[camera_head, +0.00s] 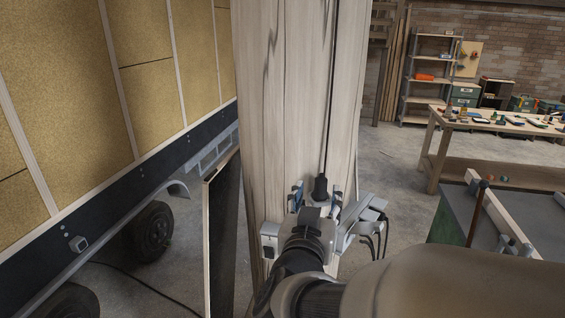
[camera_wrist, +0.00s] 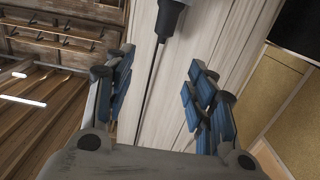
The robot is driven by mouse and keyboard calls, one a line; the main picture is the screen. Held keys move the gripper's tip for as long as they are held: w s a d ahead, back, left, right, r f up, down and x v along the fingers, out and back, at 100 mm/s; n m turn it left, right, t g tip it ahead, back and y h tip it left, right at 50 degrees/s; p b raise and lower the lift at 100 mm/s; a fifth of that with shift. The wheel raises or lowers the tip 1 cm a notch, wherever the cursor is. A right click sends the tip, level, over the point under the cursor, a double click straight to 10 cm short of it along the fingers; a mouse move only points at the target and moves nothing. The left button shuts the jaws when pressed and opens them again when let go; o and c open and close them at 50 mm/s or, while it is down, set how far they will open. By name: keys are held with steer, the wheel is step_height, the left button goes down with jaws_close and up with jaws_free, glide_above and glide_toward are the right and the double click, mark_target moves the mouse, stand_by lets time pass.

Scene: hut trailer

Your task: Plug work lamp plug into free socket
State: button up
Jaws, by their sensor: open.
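The dark work lamp plug (camera_head: 320,187) hangs from a thin black cable along the front of a pale wooden post (camera_head: 290,100). My gripper (camera_head: 317,198) is open, with blue-padded fingers on either side of the plug in the head view. In the wrist view the plug (camera_wrist: 171,18) is at the top edge, and its cable runs down the picture between my open fingers (camera_wrist: 160,80). I see no finger touching it. A small white box (camera_head: 268,238), possibly a socket, is low on the post's left. Socket openings cannot be made out.
Grey fittings (camera_head: 360,216) with dark cables sit right of my gripper, close to it. A dark upright panel (camera_head: 222,240) and the trailer frame (camera_head: 130,185) are at left. A green-sided bench (camera_head: 500,225) and a workbench (camera_head: 485,172) stand at right.

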mark_target(321, 177)
steer(key=x, duration=0.6)
steer(key=f+b+x, duration=0.1)
steer(key=x, duration=0.3)
steer(key=shift+w, duration=0.1)
steer(key=shift+a, duration=0.1)
steer(key=shift+c, duration=0.3)
steer(key=c, duration=1.1)
